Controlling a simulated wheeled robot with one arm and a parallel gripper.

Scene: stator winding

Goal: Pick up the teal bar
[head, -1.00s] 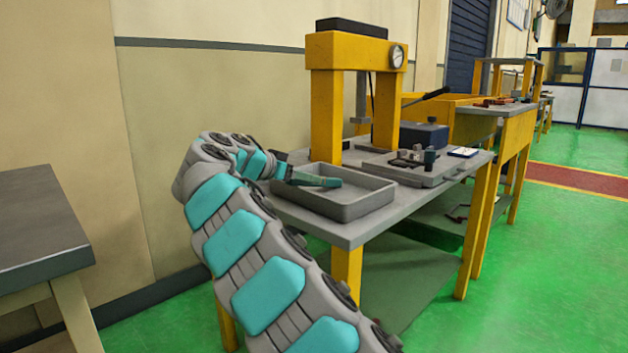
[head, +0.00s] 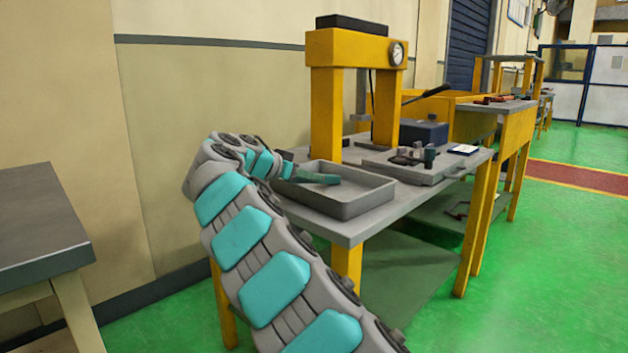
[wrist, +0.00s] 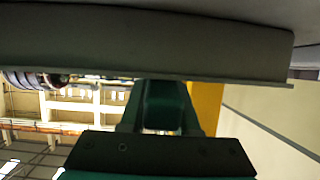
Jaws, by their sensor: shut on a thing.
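The teal bar (head: 319,178) shows in the head view as a dark teal strip over the left part of the grey tray (head: 352,208). My gripper (head: 297,175) is at the bar's left end, shut on it. The bar points to the right, over the inside of the tray. In the wrist view the dark green bar (wrist: 163,103) runs up from my gripper and passes behind a grey wall or rim. I cannot tell clearly whether the bar still touches the tray.
The tray stands on the grey table's left front corner. A yellow press (head: 326,105) rises behind it. A grey plate with small tools (head: 420,157) and a dark blue box (head: 424,133) are to the right. A dark-topped table (head: 38,225) stands at the far left.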

